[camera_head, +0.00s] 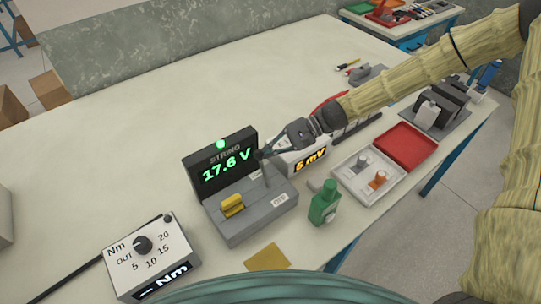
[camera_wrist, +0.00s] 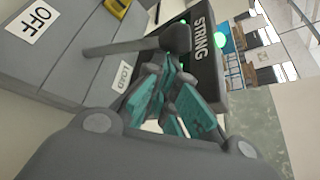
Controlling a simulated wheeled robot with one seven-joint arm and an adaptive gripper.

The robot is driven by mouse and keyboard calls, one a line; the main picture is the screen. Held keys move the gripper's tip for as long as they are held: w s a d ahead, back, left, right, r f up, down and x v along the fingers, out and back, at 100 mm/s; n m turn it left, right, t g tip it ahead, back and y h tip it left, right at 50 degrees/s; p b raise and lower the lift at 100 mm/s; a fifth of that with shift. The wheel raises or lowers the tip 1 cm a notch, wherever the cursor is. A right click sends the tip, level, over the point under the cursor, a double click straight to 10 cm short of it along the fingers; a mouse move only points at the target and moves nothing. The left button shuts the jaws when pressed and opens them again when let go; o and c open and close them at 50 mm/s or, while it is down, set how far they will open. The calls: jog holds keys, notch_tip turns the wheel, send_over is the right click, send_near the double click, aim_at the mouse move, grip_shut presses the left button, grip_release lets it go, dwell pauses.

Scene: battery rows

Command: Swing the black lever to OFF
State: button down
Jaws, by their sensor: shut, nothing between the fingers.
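The black lever (camera_wrist: 130,44) rises from the grey switch box (camera_head: 250,220) and ends in a dark rounded knob (camera_wrist: 175,38). In the wrist view, the lever shows near a LOAD label (camera_wrist: 122,77), with the OFF label (camera_wrist: 32,22) farther left. In the head view, the lever (camera_head: 267,172) is partly covered by my gripper (camera_head: 262,154). My gripper, with teal finger pads in the wrist view (camera_wrist: 166,72), is shut and empty. Its tips are close to the knob; I cannot tell whether they touch. The display (camera_head: 220,168) behind reads 17.6 V under STRING, with a green lamp on top.
A yellow handle (camera_head: 232,204) is on the box's left side. A meter reading 5 mV (camera_head: 309,160) stands right of the box. A green bottle (camera_head: 324,202), a tray (camera_head: 367,175) and a torque dial box (camera_head: 150,250) are nearby. The table's left part is clear.

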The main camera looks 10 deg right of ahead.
jog(key=s+n+b, duration=0.1)
jog(key=b, duration=0.1)
jog(key=s+d+r+n+t+y+b, duration=0.1)
jog(key=b, duration=0.1)
jog(key=s+d+n+t+y+b, duration=0.1)
jog(key=b, duration=0.2)
jog(key=shift+s+r+n, duration=0.2)
jog(key=shift+s+n, duration=0.2)
jog(key=shift+s+d+r+b, duration=0.15)
jog(key=shift+s+b, duration=0.2)
jog(key=shift+s, duration=0.2)
jog(key=shift+d, duration=0.1)
